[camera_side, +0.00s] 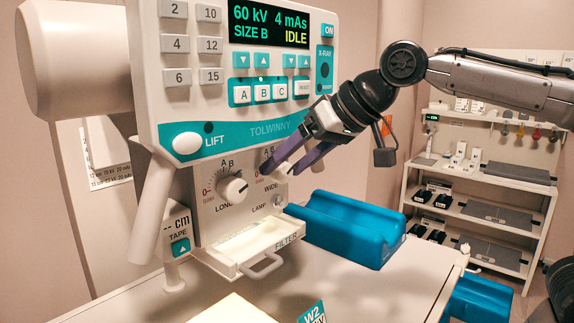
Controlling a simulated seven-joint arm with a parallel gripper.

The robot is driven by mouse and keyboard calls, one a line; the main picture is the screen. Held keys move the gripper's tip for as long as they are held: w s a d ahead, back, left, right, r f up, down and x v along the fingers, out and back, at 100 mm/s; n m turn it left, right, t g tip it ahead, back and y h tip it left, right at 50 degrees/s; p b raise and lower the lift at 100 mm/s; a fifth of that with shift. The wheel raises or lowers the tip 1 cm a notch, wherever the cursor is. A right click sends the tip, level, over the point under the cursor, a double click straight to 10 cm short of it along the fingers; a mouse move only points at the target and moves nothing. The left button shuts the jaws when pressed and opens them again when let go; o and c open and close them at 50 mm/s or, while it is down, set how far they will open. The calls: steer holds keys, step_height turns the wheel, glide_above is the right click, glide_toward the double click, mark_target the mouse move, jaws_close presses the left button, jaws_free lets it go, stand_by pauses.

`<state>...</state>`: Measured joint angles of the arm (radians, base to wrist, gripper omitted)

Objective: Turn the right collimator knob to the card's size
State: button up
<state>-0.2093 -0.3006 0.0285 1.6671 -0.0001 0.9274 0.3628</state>
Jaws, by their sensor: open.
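The right collimator knob (284,170), above the word WIDE, is pale and mostly covered by my gripper. My gripper (280,168) is open, with its purple fingers reaching in from the upper right, one on either side of the knob; I cannot tell whether they touch it. The knob's pointer is hidden, and its scale shows a red 0 and a partly covered A. The left knob (233,188), marked LONG, is white with a dark pointer line. The display (270,24) reads SIZE B and IDLE.
The control panel (225,125) with its buttons hangs just above the knobs. The filter tray (250,248) with its handle juts out below them. A blue padded support (345,225) lies right of the tray. Shelves (470,200) stand at the far right.

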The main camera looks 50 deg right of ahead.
steer(key=shift+w+f, duration=0.25)
steer(key=shift+c, duration=0.2)
jaws_close()
steer(key=shift+a, duration=0.15)
steer(key=shift+a+n+h, duration=0.15)
steer(key=shift+n+h, duration=0.35)
steer(key=shift+h, duration=0.3)
steer(key=shift+a+n+h, duration=0.1)
steer(key=shift+n+h, duration=0.6)
steer(key=shift+h, duration=0.7)
